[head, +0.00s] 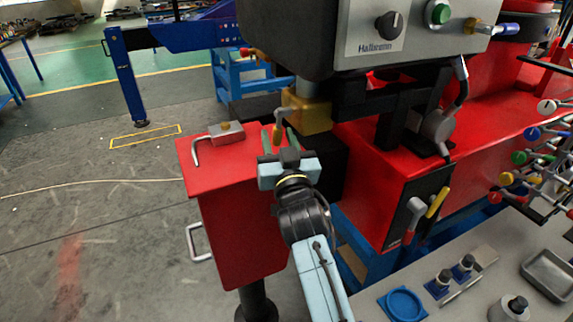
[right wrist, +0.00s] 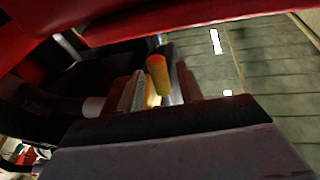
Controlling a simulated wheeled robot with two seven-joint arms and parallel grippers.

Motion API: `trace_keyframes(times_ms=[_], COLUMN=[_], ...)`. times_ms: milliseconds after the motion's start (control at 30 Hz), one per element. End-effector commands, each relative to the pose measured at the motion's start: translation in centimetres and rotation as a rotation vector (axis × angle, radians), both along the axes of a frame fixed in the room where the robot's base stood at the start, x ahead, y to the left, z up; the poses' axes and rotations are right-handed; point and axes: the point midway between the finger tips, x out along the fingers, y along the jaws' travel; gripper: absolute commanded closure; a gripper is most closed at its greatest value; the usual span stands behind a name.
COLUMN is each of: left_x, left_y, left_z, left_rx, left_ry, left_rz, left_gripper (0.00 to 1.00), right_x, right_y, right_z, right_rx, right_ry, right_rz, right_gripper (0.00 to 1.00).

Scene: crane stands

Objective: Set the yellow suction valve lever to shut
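A yellow lever handle (head: 280,133) hangs below a brass-yellow valve body (head: 308,114) under the grey control box. My right gripper (head: 279,139) is at this handle, with its two fingers apart on either side of it. In the right wrist view the rounded yellow-orange handle (right wrist: 158,75) stands between the fingers of the right gripper (right wrist: 160,88), which look open. Whether a finger touches it I cannot tell. A second yellow lever (head: 437,203) sits on a black plate on the red housing, beside a red-ended lever (head: 412,218). My left gripper is not in view.
The grey control box (head: 385,35) overhangs the valve. Several coloured levers (head: 525,180) stand at right.

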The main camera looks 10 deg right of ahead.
Motion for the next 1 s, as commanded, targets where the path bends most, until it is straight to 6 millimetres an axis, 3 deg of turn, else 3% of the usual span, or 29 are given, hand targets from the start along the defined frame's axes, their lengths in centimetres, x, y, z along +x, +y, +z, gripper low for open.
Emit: trace_keyframes(times_ms=[500, 700, 1000], left_x=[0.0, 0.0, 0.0], left_y=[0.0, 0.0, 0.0], left_z=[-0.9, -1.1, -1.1], left_rx=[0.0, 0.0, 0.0], left_ry=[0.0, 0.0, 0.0], left_rz=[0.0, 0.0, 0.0], left_gripper=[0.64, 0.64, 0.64], right_x=[-9.6, -11.3, -11.7], right_y=[-1.1, -1.2, -1.3], right_z=[-2.6, -2.9, -2.9], right_rx=[0.001, 0.0, 0.0], right_ry=[0.003, 0.002, 0.0], right_rz=[0.0, 0.001, 0.001], right_gripper=[0.63, 0.63, 0.63])
